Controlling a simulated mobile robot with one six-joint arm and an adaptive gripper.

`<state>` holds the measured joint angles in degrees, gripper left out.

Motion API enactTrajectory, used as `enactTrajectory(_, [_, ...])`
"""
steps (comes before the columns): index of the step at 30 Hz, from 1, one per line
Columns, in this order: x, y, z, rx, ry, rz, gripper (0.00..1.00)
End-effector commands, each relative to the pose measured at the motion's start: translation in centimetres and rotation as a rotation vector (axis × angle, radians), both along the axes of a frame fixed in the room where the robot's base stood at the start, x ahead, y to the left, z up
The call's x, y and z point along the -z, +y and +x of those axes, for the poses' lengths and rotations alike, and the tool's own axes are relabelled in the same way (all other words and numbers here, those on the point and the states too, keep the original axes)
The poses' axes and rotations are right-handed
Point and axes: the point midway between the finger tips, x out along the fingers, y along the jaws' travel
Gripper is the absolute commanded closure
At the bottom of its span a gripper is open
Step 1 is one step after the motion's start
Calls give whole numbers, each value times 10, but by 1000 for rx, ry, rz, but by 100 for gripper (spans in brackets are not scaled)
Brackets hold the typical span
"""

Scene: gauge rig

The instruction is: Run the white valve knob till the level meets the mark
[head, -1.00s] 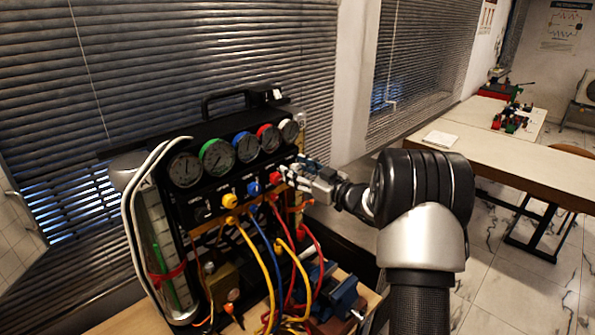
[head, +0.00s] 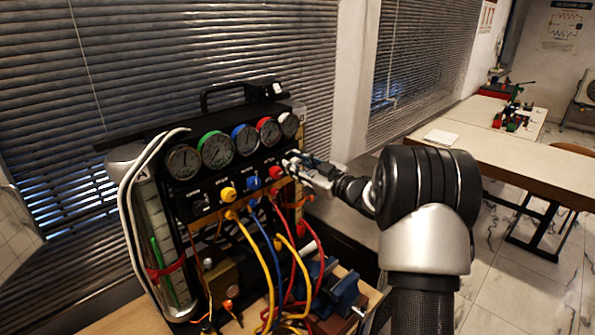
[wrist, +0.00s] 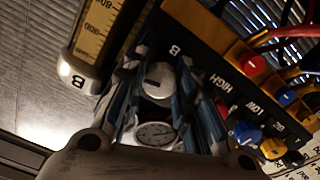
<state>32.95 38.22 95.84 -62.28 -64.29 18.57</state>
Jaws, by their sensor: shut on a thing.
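The white valve knob (wrist: 158,80) sits between the fingers of my gripper (wrist: 161,86) in the wrist view, at the B end of the black panel. In the wrist view, a tube marked B (wrist: 95,30) shows a yellow scale; no liquid level can be made out there.
Red (head: 276,173), blue (head: 253,183) and yellow (head: 228,194) knobs sit left of my gripper, with gauges above. Coloured hoses (head: 262,255) hang below, near a blue vise (head: 335,290). A long table (head: 480,155) stands at the right.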

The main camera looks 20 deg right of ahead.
Motion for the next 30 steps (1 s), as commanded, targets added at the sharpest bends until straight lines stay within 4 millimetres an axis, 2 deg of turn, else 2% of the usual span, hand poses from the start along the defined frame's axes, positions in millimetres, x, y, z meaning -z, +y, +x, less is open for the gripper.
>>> enactTrajectory(1, [5, 0, 0, 1, -22, -54, 97])
enactTrajectory(6, [3, 0, 0, 0, -73, -196, 97])
enactTrajectory(17, [0, 0, 0, 0, -84, -232, 97])
enactTrajectory(18, [0, 0, 0, 0, -84, -232, 72])
enactTrajectory(27, [0, 0, 0, 0, -84, -231, 52])
enactTrajectory(30, [0, 0, 0, 0, -84, -231, 52])
